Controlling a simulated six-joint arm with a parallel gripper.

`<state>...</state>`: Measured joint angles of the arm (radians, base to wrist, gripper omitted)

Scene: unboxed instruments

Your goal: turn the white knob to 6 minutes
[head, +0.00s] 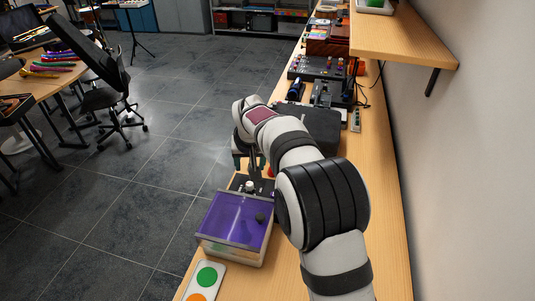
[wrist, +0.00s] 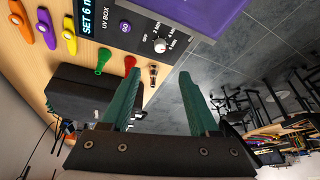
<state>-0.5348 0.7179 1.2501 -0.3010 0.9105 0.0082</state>
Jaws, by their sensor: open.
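The white knob (wrist: 160,45) sits on the dark front panel of the UV box (wrist: 110,12), with minute markings around it, too small to read surely. A display (wrist: 88,18) beside it reads "SET 6 m", cut off by the frame edge. In the head view the box has a purple see-through lid (head: 236,216), and the knob (head: 249,186) shows at its far side. My gripper (wrist: 159,72) is open and empty, its two green fingers pointing toward the panel. The knob lies beyond the fingertips, roughly between them, apart from both. Its pointer setting is unclear.
A purple GO button (wrist: 124,27) is on the same panel. Green (wrist: 103,61) and red (wrist: 130,66) pieces and a small metallic piece (wrist: 152,75) stand close to my left finger. A black case (wrist: 88,92) lies nearby. A card with coloured dots (head: 204,281) lies before the box.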

